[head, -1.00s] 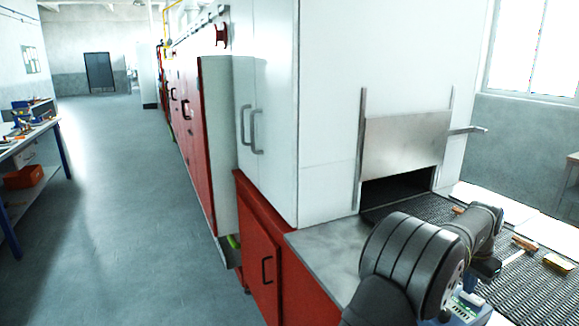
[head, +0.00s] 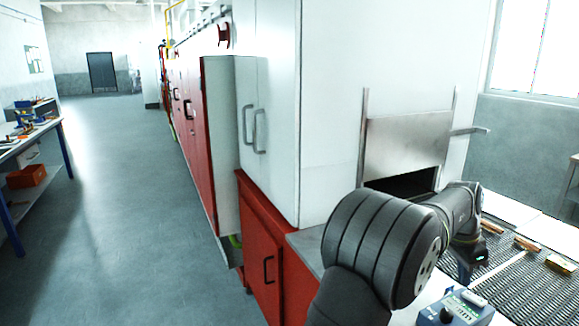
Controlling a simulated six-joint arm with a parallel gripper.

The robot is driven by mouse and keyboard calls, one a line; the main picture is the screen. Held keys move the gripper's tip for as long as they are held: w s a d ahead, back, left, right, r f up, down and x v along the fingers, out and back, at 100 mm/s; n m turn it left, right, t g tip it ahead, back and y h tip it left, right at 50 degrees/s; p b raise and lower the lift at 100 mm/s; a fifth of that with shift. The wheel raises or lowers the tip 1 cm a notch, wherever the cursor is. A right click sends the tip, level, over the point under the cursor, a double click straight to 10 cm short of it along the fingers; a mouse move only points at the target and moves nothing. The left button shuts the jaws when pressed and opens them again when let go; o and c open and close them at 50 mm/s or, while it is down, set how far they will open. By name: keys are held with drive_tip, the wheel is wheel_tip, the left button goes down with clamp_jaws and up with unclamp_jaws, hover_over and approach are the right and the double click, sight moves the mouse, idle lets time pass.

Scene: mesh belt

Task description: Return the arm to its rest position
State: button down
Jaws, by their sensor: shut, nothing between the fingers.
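My arm (head: 385,245) reaches from the bottom of the head view up and to the right, over the near side of the mesh belt (head: 520,295). My gripper (head: 466,270) hangs at the end of the arm, pointing down, small and partly hidden by my own links. It is shut and holds nothing. It is apart from the small pieces on the belt.
A furnace opening (head: 405,184) with a raised metal door (head: 405,145) stands behind my arm. Several small wood-and-metal pieces (head: 527,244) lie on the belt. A blue control box (head: 455,312) sits at the front. The floor aisle (head: 130,200) at left is clear.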

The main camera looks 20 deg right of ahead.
drive_tip(key=shift+s+a+f+m+g+h, duration=0.2)
drive_tip(key=shift+a+f+m, duration=0.35)
drive_tip(key=shift+a, duration=0.55)
drive_tip(key=shift+s+a+f+m+g+h, duration=0.15)
drive_tip(key=shift+a+f+m+g, duration=0.2)
drive_tip(key=shift+a+m, duration=0.65)
drive_tip(key=shift+a+f+m+g+h, duration=0.2)
drive_tip(key=shift+a+f+m, duration=0.25)
drive_tip(key=shift+a, duration=0.8)
